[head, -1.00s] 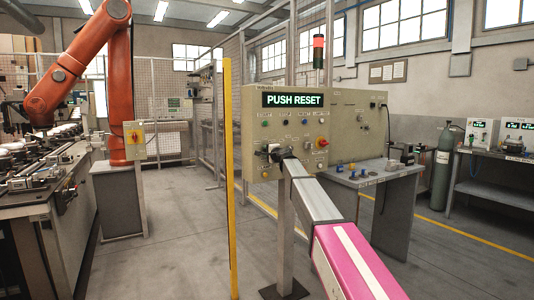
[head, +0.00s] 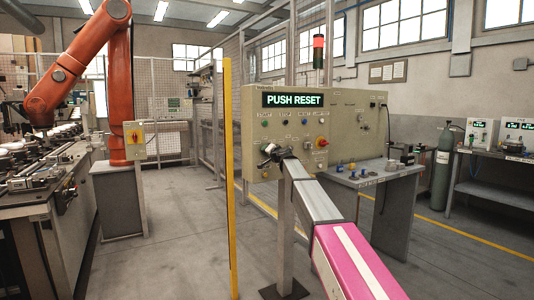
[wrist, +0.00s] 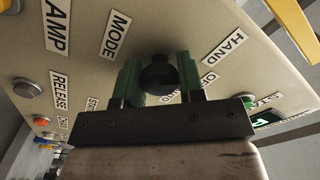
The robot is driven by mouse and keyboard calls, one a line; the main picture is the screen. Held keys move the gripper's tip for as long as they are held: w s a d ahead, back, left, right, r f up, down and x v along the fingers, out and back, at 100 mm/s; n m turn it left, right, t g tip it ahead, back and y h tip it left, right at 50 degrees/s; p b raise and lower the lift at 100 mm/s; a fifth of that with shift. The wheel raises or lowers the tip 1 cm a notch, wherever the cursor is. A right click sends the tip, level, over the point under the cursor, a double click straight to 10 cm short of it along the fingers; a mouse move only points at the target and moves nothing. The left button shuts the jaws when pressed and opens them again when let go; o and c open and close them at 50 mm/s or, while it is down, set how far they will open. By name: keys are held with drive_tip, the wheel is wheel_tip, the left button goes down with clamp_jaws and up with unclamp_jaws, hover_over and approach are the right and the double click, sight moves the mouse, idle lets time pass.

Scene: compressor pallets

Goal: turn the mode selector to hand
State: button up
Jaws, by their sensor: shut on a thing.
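The mode selector is a round black knob (wrist: 158,74) on the beige control panel (wrist: 185,22). In the wrist view the MODE label (wrist: 115,35) is at its upper left. The HAND label (wrist: 225,50) is at its right, with the OFF label (wrist: 209,83) and a partly hidden AUTO label closer in. My gripper (wrist: 159,80) has one green finger on each side of the knob and is shut on it. Which label the knob points at cannot be told. In the head view my gripper (head: 269,152) is at the panel's lower left and covers the knob.
The panel's display (head: 293,99) reads PUSH RESET. A red mushroom button (head: 323,143) and several small buttons sit close by on the panel. A yellow post (head: 230,180) stands just left of it, and a grey table (head: 375,178) stands behind at the right.

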drive_tip(key=shift+n, duration=0.3)
drive_tip(key=o, duration=0.9)
drive_tip(key=shift+s, duration=0.1)
drive_tip(key=v, duration=1)
drive_tip(key=shift+s+d, duration=0.25)
